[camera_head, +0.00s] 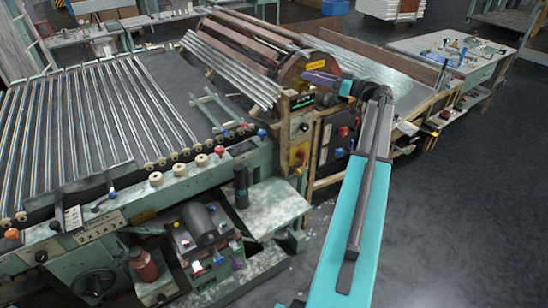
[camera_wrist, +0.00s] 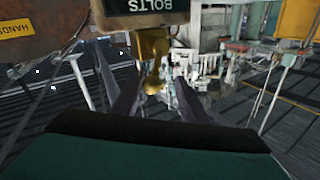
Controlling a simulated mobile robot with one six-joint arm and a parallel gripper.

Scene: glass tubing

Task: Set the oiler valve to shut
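My gripper (camera_head: 318,77) is in front of the machine's round brown drum end in the head view. In the wrist view its two dark fingers (camera_wrist: 158,96) stand apart with a gap between them. A yellow brass-like fitting (camera_wrist: 151,58) hangs below a dark sign reading BOLTS (camera_wrist: 150,5), beyond the fingertips and slightly left of the middle of the gap. It may be the oiler valve; I cannot tell for sure, nor read its handle setting. No contact with it is visible.
The drum (camera_head: 292,70) carries a yellow label. Glass tubes (camera_head: 90,115) lie on the bed at left, and more metal-looking rods slope beside the drum. A control panel with knobs (camera_head: 300,128) sits below. A second bench (camera_head: 455,60) stands at right. The floor at right is clear.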

